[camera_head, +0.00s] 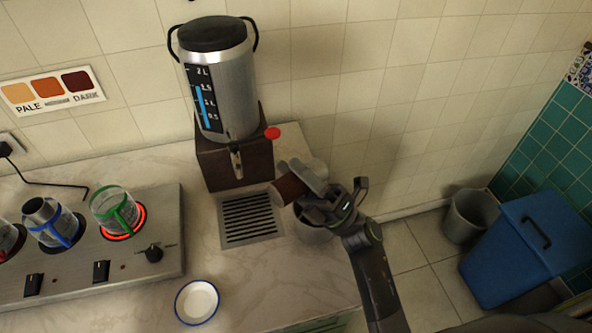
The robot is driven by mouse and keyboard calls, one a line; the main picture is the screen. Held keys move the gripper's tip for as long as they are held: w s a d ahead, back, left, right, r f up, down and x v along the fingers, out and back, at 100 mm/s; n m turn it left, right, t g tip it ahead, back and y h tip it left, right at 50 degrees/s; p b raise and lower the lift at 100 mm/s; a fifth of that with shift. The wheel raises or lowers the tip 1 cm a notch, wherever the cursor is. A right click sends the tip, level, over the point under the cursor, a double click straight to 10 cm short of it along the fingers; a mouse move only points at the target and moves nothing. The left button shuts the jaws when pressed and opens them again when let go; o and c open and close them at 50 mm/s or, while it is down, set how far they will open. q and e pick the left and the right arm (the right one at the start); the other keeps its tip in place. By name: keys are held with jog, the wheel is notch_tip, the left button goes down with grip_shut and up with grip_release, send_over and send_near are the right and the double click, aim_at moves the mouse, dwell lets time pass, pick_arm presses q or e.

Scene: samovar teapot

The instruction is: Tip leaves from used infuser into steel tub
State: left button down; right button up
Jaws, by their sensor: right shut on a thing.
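My right gripper (306,182) comes in from the lower right and is shut on a brown cylinder with a greyish end, which looks like the used infuser (289,189). The infuser is held tilted, its greyish end toward the lower left. My left gripper is not in view.
A steel urn (222,90) with a red-knobbed tap stands behind the drip grille (249,219). A hotplate (140,261) at left carries glass holders, one green (113,212) on a glowing ring. A white blue-rimmed dish (197,302) lies in front. A bin (470,216) stands on the floor.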

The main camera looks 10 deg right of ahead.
jog(key=shift+r+p, duration=2.2)
jog(key=shift+r, duration=0.4)
jog(key=n+g, duration=0.2)
jog(key=n+g+p, duration=0.1)
jog(key=n+g, duration=0.1)
jog(key=n, duration=0.1)
jog(key=r+n+g, duration=0.1)
jog(key=n+g, duration=0.1)
jog(key=shift+n+g+y+p, duration=0.3)
jog(key=shift+y, duration=0.1)
jog(key=n+g+h+p, duration=0.1)
jog(key=n+g, duration=0.1)
jog(key=n, duration=0.1)
jog(key=shift+d+r+n+g+h, duration=0.1)
jog(key=shift+n+g+h, duration=0.2)
jog(key=shift+g, duration=0.1)
jog(key=shift+r+n+g+h+p, duration=0.15)
jog(key=shift+n+g+h+p, duration=0.6)
jog(key=shift+n, duration=0.35)
jog(key=n+h, duration=0.2)
jog(key=h, duration=0.1)
jog(key=shift+r+p, duration=0.15)
jog(key=shift+p, duration=0.15)
jog(key=shift+n+h, duration=1.1)
jog(key=shift+h, duration=0.05)
